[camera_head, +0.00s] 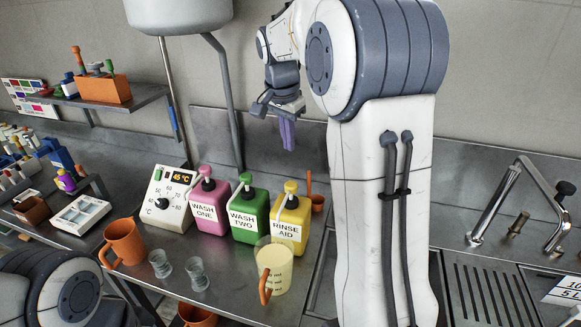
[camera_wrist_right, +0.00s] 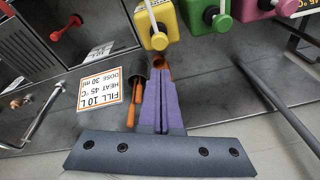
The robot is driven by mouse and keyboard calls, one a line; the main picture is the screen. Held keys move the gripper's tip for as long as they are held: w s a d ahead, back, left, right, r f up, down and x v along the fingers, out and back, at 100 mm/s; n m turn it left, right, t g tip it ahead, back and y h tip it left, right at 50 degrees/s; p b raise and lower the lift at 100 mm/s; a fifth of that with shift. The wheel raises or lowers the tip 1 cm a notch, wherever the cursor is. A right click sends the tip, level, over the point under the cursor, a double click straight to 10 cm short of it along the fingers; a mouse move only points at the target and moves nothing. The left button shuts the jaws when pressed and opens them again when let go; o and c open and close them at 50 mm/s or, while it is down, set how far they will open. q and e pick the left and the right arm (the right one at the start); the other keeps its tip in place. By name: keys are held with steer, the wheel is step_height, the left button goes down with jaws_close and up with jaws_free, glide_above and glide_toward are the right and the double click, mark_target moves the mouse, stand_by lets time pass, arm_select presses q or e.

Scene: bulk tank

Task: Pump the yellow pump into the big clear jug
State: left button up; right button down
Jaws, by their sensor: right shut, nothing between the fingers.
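The yellow "RINSE AID" pump bottle (camera_head: 287,222) stands upright at the right end of a row of pump bottles. Its yellow pump head (camera_head: 290,187) is up on top. The bottle also shows at the top of the right wrist view (camera_wrist_right: 165,14). The big clear jug (camera_head: 276,262), with an orange handle, stands right in front of it; its pale look leaves its contents unclear. My right gripper (camera_head: 287,146), with purple fingers, is shut and empty, above and behind the yellow pump, apart from it. It also shows in the right wrist view (camera_wrist_right: 158,75). My left gripper is out of view.
Green (camera_head: 250,212) and pink (camera_head: 209,204) bottles stand left of the yellow one, then a temperature box (camera_head: 167,199). Two small clear cups (camera_head: 196,272) and an orange jug (camera_head: 125,242) stand in front. An orange pot (camera_head: 317,203) is close right. A faucet (camera_head: 515,195) is far right.

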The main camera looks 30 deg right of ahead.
mark_target(291, 184)
steer(key=m, duration=0.4)
steer(key=w+d+r+m+g+y, duration=0.1)
steer(key=m, duration=0.4)
steer(key=d+r+m+y, duration=0.1)
steer(key=m, duration=0.3)
steer(key=shift+w+m+g, duration=0.3)
steer(key=shift+w+m, duration=0.05)
steer(key=shift+m, duration=0.05)
step_height(291, 184, down, 14)
steer(key=p, duration=0.3)
